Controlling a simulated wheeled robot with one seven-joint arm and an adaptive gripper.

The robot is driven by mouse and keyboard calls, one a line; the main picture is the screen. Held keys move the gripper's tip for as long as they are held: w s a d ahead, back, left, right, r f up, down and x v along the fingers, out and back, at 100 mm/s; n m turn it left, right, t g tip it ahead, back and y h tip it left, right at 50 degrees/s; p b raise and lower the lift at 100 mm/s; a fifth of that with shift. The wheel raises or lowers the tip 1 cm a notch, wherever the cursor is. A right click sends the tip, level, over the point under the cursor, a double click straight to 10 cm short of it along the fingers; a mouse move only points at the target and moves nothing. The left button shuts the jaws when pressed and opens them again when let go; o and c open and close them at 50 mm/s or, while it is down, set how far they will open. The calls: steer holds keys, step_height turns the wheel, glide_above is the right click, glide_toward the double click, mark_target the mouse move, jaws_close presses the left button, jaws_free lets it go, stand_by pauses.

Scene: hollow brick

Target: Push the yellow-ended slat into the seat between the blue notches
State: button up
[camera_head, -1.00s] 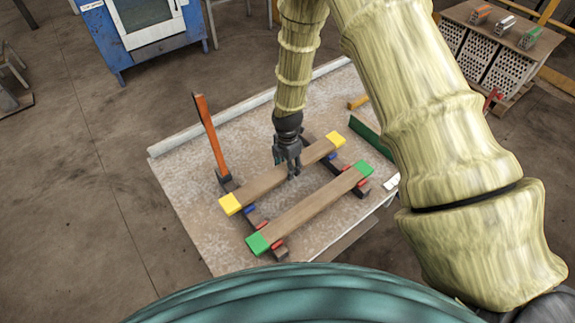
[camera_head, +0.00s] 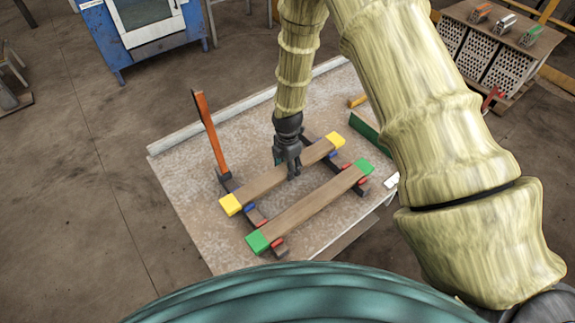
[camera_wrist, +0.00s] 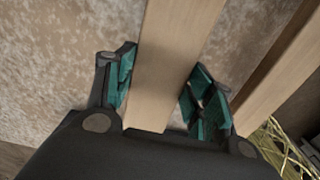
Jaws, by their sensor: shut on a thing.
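The yellow-ended slat (camera_head: 262,185) is a brown board with yellow blocks on both ends. It lies across two dark rails (camera_head: 235,190), and I cannot tell whether it is fully down. A blue notch mark (camera_head: 249,207) shows at its near edge on the left rail, and another blue mark (camera_head: 334,155) shows near its right end. Any blue on the slat's far side is hidden. My gripper (camera_head: 290,174) is shut on the slat near its middle, from above. In the wrist view the slat (camera_wrist: 175,60) runs between the green-padded fingers.
A green-ended slat (camera_head: 310,208) lies parallel on the near side, with red marks (camera_head: 276,245) by its ends. An orange upright bar (camera_head: 210,132) stands by the left rail's far end. A green piece (camera_head: 366,130) lies to the right. The table's left part is clear.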

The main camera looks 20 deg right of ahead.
steer(key=shift+f, duration=0.4)
steer(key=o, duration=1.3)
steer(key=shift+o, duration=0.2)
step_height(320, 180, up, 12)
stand_by(0.3)
